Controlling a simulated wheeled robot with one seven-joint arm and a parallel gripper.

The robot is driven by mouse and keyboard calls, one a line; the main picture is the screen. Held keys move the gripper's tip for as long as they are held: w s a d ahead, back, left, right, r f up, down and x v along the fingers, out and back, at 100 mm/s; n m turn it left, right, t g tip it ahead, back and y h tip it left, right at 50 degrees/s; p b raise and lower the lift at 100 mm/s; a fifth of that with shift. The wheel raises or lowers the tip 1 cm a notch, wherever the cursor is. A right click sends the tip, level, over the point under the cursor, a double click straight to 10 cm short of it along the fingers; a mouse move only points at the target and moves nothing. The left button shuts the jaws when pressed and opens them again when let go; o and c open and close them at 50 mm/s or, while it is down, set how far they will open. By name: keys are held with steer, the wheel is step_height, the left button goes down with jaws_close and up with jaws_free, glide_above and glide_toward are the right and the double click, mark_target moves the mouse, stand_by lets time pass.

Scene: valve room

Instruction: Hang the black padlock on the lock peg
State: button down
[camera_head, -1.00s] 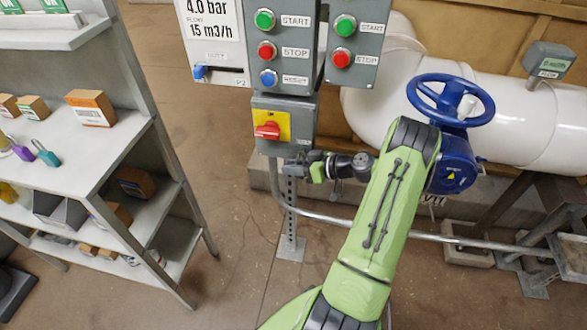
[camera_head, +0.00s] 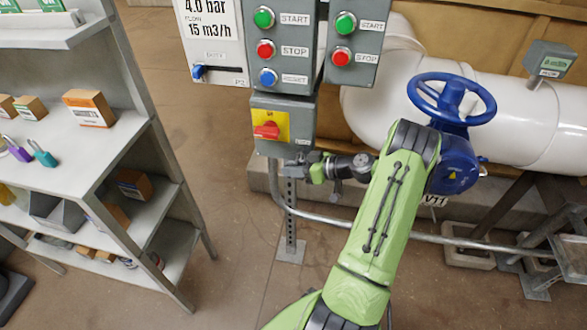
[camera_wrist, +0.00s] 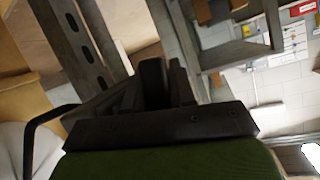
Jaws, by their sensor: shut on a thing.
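My gripper (camera_head: 299,166) is just below the grey box with the red rotary switch (camera_head: 267,130), near the metal post. In the wrist view its dark fingers (camera_wrist: 153,92) are closed around a dark block, the black padlock (camera_wrist: 152,75). The padlock is hard to tell from the dark fingers, and its shackle cannot be made out. In the head view the padlock cannot be told apart from the gripper. I cannot clearly identify the lock peg in either view.
Start/stop button boxes (camera_head: 280,45) are above the switch box. A conduit (camera_head: 340,219) curves below my gripper. A blue handwheel valve (camera_head: 452,98) and white pipe (camera_head: 510,105) are at right. A shelf (camera_head: 90,150) with purple and teal padlocks and cartons is at left.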

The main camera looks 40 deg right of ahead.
steer(key=c, duration=0.9)
jaws_free()
steer(key=shift+s, duration=0.1)
steer(key=shift+o, duration=0.2)
steer(key=shift+s+d+r, duration=0.1)
steer(key=shift+d+r, duration=0.05)
steer(key=p+v, duration=0.2)
steer(key=v, duration=1.3)
steer(key=shift+s+p, duration=0.2)
steer(key=shift+p, duration=0.2)
steer(key=shift+s, duration=0.1)
